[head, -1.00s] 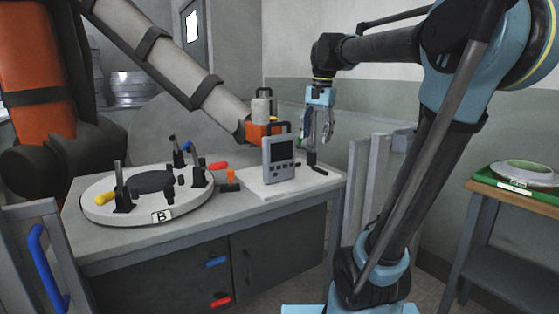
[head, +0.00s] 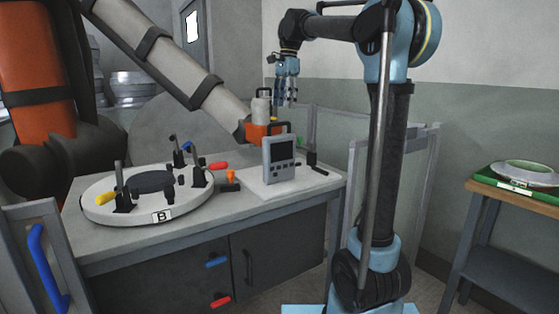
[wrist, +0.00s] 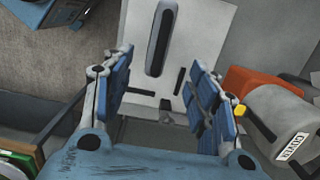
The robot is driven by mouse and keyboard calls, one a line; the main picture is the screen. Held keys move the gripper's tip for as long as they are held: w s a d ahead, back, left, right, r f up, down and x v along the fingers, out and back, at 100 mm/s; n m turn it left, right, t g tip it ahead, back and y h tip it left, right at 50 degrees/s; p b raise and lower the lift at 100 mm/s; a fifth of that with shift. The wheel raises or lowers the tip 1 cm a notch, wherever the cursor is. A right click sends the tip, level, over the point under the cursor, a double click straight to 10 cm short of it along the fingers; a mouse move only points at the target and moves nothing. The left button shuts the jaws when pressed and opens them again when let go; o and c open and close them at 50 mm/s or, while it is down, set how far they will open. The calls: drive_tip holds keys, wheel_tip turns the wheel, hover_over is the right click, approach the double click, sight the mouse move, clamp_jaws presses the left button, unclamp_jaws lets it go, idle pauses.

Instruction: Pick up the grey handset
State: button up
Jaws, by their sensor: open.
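The grey handset (head: 280,160), with a dark screen, buttons and a dark top handle, stands upright on a white board (head: 255,187) on the bench. In the wrist view a dark oblong shape (wrist: 161,38), which looks like the handset from above, lies beyond the fingertips over the white board (wrist: 202,32). My gripper (head: 287,101) is open and empty, above and behind the handset in the head view. In the wrist view its blue fingers (wrist: 160,88) are spread apart, with nothing between them touching either one.
A round mould marked B (head: 190,207) with clamps sits left on the bench. A metal rail (head: 330,122) runs behind.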

sight(280, 135)
drive_tip(key=f, duration=0.4)
drive_tip(key=a+f, duration=0.1)
drive_tip(key=f, duration=0.4)
drive_tip(key=s+f, duration=0.1)
drive_tip(key=f, duration=0.4)
drive_tip(key=shift+a+f, duration=0.1)
drive_tip(key=shift+a, duration=0.2)
clamp_jaws()
